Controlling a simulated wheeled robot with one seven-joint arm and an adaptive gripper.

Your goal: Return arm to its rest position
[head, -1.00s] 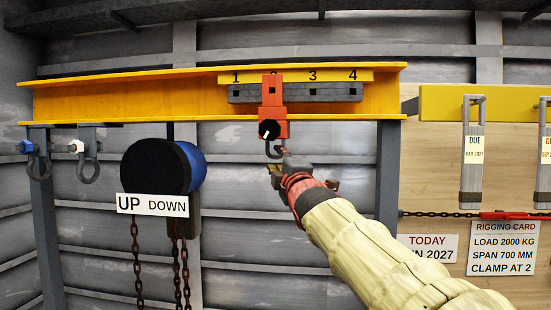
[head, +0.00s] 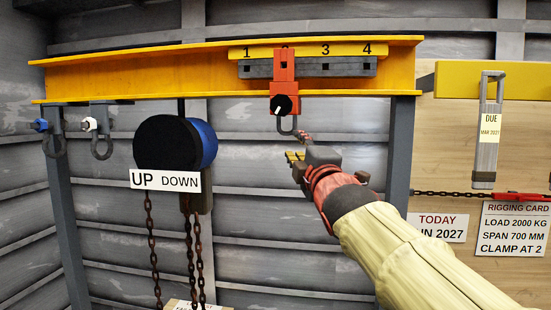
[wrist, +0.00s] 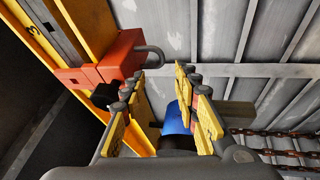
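My gripper (head: 295,158) is in the air in front of the wall, a little below the hook in the head view. In the wrist view its two yellow-padded fingers (wrist: 166,88) stand apart with nothing between them. The red clamp (head: 285,78) with a black knob (head: 281,105) sits on the yellow beam (head: 150,75) and covers the number 2 on the scale. Its grey hook (head: 288,127) hangs empty. The clamp also shows at the left in the wrist view (wrist: 116,52), beside the left finger and apart from it.
A chain hoist (head: 170,143) with an UP DOWN sign (head: 164,181) and hanging chains stands left of my gripper. Two shackles hang at the beam's left end. A grey post (head: 401,150) and a board with a rigging card (head: 513,229) are to the right.

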